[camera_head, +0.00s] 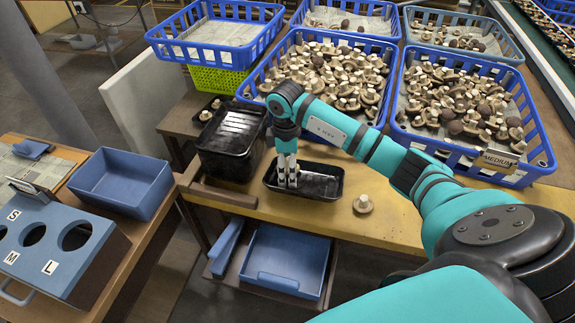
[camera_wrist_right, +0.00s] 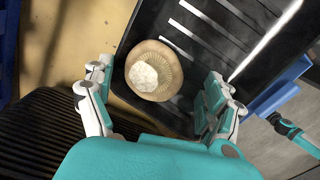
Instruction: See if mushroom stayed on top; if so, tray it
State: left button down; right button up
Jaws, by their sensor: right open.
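My right gripper (camera_head: 288,183) points down over the left part of a black tray (camera_head: 325,168) on the yellow table. In the wrist view its fingers (camera_wrist_right: 160,108) are spread apart. A pale brown mushroom (camera_wrist_right: 168,87) shows between and beyond them, gills and cut stem toward the camera. In the head view the fingers hide this spot. Another mushroom (camera_head: 362,205) lies stem up on the table, right of the tray.
A stack of black trays (camera_head: 226,158) stands left of the tray. Blue crates of mushrooms (camera_head: 544,165) fill the back and right. A blue bin (camera_head: 122,183) and a sizing box with holes (camera_head: 95,265) stand at left. Bare table lies around the loose mushroom.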

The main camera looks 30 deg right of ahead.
notch_tip(320, 180, up, 12)
jog(key=shift+w, duration=0.15)
dwell(0.3)
jog(key=shift+a, duration=0.1)
dwell(0.3)
